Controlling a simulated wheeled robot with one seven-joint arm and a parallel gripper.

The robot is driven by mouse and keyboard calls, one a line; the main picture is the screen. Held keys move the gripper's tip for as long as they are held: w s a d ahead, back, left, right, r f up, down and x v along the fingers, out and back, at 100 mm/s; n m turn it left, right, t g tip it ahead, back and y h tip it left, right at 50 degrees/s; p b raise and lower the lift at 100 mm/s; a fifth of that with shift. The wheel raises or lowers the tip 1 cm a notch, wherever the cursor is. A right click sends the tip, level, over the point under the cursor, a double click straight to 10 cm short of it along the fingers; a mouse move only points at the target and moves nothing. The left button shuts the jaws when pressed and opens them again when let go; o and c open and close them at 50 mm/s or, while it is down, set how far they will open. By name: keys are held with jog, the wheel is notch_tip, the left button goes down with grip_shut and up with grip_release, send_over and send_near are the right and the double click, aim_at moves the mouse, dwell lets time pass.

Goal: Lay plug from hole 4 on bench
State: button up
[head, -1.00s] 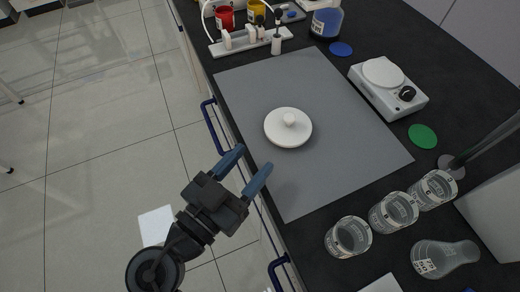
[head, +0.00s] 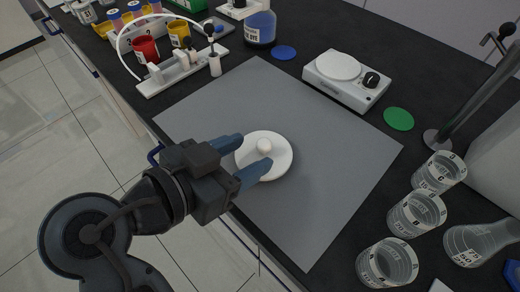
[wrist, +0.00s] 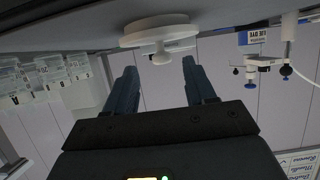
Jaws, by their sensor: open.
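A white rack (head: 172,74) with small white fittings stands at the back left of the bench; a curved white tube runs over it. A white piece with a black knob (head: 214,62) stands at its right end. I cannot read hole numbers or tell which piece is the plug from hole 4. My gripper (head: 254,151) is open and empty. Its fingers reach over a round white lid (head: 280,168) on the grey mat, close to the lid's knob. In the wrist view the lid (wrist: 158,31) hangs at the top, its knob ahead between the fingertips (wrist: 157,68).
The grey mat (head: 330,150) is otherwise clear. A white balance (head: 348,80), a blue disc (head: 284,53) and a green disc (head: 398,119) lie beyond it. Beakers (head: 387,262) and a flask (head: 480,245) stand at the right. Red (head: 145,49) and yellow (head: 180,35) cups are behind the rack.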

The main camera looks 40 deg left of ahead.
aim_at(261, 145)
jog(key=shift+a+x, duration=0.2)
jog(key=shift+x, duration=2.35)
jog(key=shift+w+r, duration=0.1)
jog(key=shift+r, duration=0.1)
jog(key=shift+d, duration=0.1)
grip_shut()
